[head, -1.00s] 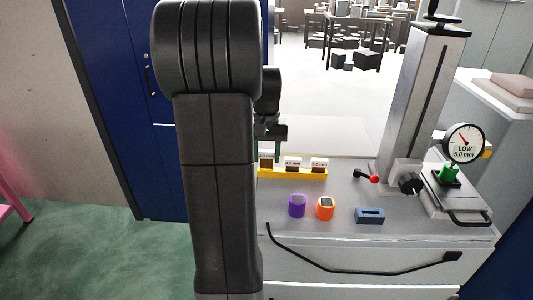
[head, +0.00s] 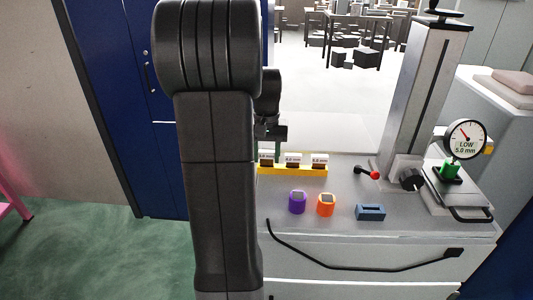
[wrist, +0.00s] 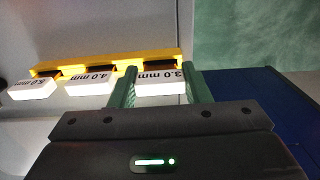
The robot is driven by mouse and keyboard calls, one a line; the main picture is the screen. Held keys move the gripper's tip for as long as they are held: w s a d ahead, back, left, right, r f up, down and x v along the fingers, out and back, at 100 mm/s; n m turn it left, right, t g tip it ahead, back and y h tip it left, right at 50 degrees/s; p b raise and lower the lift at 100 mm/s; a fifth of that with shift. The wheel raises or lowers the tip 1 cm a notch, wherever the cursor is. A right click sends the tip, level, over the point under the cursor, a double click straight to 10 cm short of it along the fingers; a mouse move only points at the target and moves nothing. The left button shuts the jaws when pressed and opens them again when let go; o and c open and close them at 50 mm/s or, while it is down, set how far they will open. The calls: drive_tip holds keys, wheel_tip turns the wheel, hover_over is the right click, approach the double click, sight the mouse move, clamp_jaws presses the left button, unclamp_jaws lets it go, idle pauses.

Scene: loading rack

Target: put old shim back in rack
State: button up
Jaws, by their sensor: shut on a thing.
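The yellow rack (head: 292,171) stands at the left rear of the grey worktop, and it also shows in the wrist view (wrist: 108,62). Labelled white shims sit along it. In the wrist view they read 5.0 mm (wrist: 32,88), 4.0 mm (wrist: 90,84) and 3.0 mm (wrist: 160,84). My gripper (wrist: 160,80) has its green fingers on both sides of the 3.0 mm shim and is shut on it. That shim is at the rack's end slot; how deep it sits cannot be told. In the head view my arm hides part of the gripper and the rack's left end.
A purple block (head: 298,202), an orange block (head: 326,205) and a blue slotted block (head: 370,212) stand in front of the rack. A red-tipped lever (head: 368,172) lies to the right. A press column with a dial reading LOW 5.0 mm (head: 465,139) and a green part (head: 449,172) is at the right.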

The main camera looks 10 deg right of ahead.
drive_tip(key=shift+f, duration=0.45)
drive_tip(key=o, duration=1)
drive_tip(key=shift+o, duration=0.2)
drive_tip(key=shift+r, duration=0.15)
wheel_tip(320, 180, up, 14)
drive_tip(key=b, duration=0.1)
drive_tip(key=shift+f, duration=0.2)
drive_tip(key=shift+f, duration=0.1)
wheel_tip(320, 180, down, 14)
drive_tip(key=shift+r+p, duration=0.15)
drive_tip(key=shift+p, duration=0.15)
drive_tip(key=shift+r, duration=0.2)
drive_tip(key=shift+r, duration=0.1)
